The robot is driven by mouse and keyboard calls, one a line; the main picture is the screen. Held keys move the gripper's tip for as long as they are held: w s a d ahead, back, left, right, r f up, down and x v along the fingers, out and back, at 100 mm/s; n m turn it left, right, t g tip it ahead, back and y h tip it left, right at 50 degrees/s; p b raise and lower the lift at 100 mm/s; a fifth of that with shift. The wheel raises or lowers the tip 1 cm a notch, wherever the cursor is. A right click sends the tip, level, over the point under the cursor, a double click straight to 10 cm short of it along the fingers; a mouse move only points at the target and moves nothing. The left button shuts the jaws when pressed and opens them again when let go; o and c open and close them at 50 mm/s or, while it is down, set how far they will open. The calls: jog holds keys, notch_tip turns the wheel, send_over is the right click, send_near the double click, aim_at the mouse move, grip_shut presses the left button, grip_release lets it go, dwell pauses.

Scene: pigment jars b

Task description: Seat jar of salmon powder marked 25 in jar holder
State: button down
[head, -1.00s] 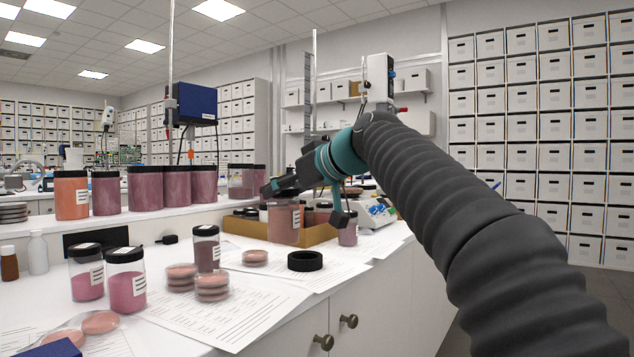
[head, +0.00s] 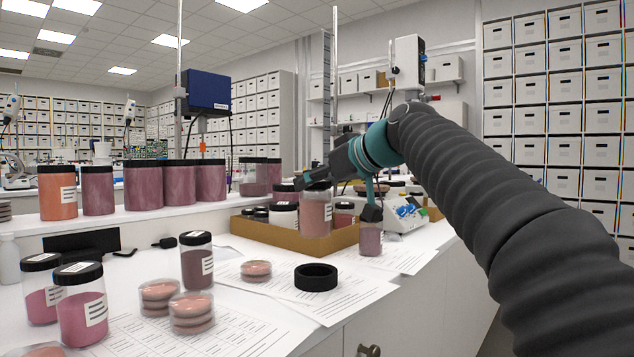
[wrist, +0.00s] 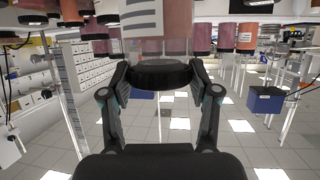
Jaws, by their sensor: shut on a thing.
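My gripper (head: 340,188) is shut on a salmon-coloured jar (head: 316,216) with a white label. In the wrist view, which looks inverted, my fingers (wrist: 163,76) grip the jar's black lid, and the label (wrist: 142,16) shows in part. The number on it is too small to read. The jar appears upright in front of or over the cardboard tray; its exact height is unclear. The jar holder, a black ring (head: 316,270), lies empty on paper on the bench, nearer to me than the jar and apart from it.
The cardboard tray (head: 262,234) holds several jars. A small mauve jar (head: 370,240) stands right of it. Stacked pink dishes (head: 191,312), a single dish (head: 256,269) and a dark mauve jar (head: 197,268) stand left of the ring. Bigger jars line the raised shelf.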

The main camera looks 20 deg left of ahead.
aim_at(326, 227)
jog(key=shift+d+f+b, duration=0.1)
jog(key=shift+f+b, duration=2.55)
jog(key=shift+f, duration=0.25)
jog(key=shift+f+b, duration=1.55)
jog(key=shift+f, duration=0.25)
jog(key=shift+c, duration=1)
grip_release()
jog(key=shift+s, duration=0.1)
jog(key=v, duration=1.2)
